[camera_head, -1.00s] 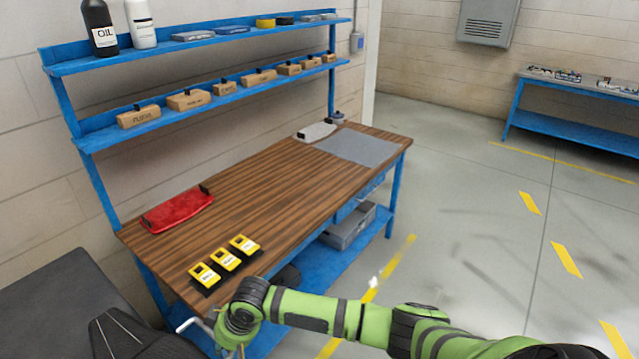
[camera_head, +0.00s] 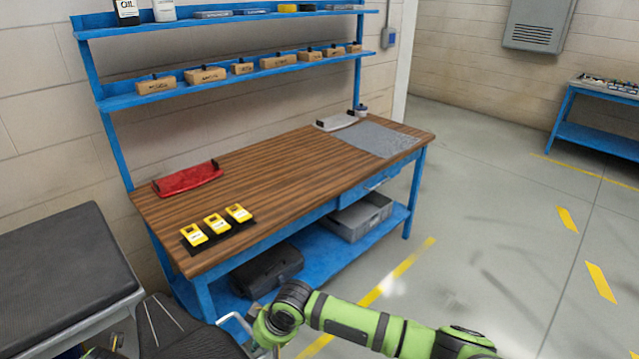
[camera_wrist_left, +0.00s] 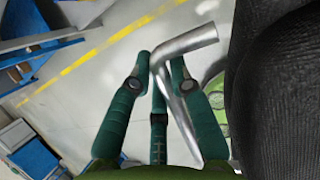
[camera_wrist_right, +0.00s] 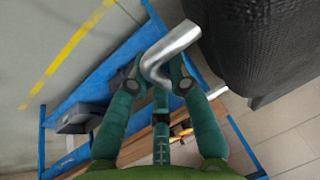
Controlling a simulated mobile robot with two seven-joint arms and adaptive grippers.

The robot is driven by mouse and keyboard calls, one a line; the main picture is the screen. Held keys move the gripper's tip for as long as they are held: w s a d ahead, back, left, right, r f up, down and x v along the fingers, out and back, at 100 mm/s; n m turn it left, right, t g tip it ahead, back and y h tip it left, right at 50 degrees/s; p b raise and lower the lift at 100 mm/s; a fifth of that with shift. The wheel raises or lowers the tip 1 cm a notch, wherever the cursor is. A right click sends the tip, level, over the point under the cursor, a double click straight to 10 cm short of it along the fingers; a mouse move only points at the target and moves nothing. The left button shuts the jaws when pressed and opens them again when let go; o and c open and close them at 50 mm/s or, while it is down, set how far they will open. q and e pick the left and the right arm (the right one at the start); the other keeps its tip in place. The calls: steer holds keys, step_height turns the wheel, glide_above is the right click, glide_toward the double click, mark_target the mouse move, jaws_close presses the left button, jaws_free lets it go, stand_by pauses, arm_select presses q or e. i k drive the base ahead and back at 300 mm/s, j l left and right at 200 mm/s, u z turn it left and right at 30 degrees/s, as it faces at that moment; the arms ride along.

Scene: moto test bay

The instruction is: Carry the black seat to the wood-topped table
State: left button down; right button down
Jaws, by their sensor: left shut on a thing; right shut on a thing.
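The black seat (camera_head: 200,345) shows at the bottom left of the head view, partly cut off by the frame. It fills the right side of the left wrist view (camera_wrist_left: 282,90) and the upper right of the right wrist view (camera_wrist_right: 265,40). My right gripper (camera_wrist_right: 160,75) is shut on a bent metal bar beside the seat; it also shows in the head view (camera_head: 264,332). My left gripper (camera_wrist_left: 160,75) is shut on a similar metal bar at the seat. The wood-topped table (camera_head: 290,165) stands ahead, in front of the seat and apart from it.
On the table are a red part (camera_head: 188,178), several yellow devices (camera_head: 217,224) and a grey mat (camera_head: 380,138). Blue shelves (camera_head: 235,82) rise behind it. A black-topped bench (camera_head: 60,265) stands close on the left. Open floor (camera_head: 480,235) lies to the right.

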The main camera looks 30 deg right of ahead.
mark_target(294, 172)
steer(key=z, duration=0.7)
steer(key=i+z, duration=0.5)
steer(key=i, duration=0.35)
steer(key=i+z, duration=0.3)
steer(key=i, duration=0.15)
steer(key=i+j+z, duration=0.1)
steer(key=i+z, duration=0.2)
steer(key=i, duration=0.15)
steer(key=i+l, duration=0.15)
steer(key=i, duration=0.6)
steer(key=i+u, duration=0.15)
steer(key=u, duration=0.3)
steer(key=i+u, duration=0.15)
steer(key=u, duration=0.35)
steer(key=i+j+u, duration=0.1)
steer(key=u, duration=0.35)
steer(key=i+u, duration=0.4)
steer(key=k, duration=0.1)
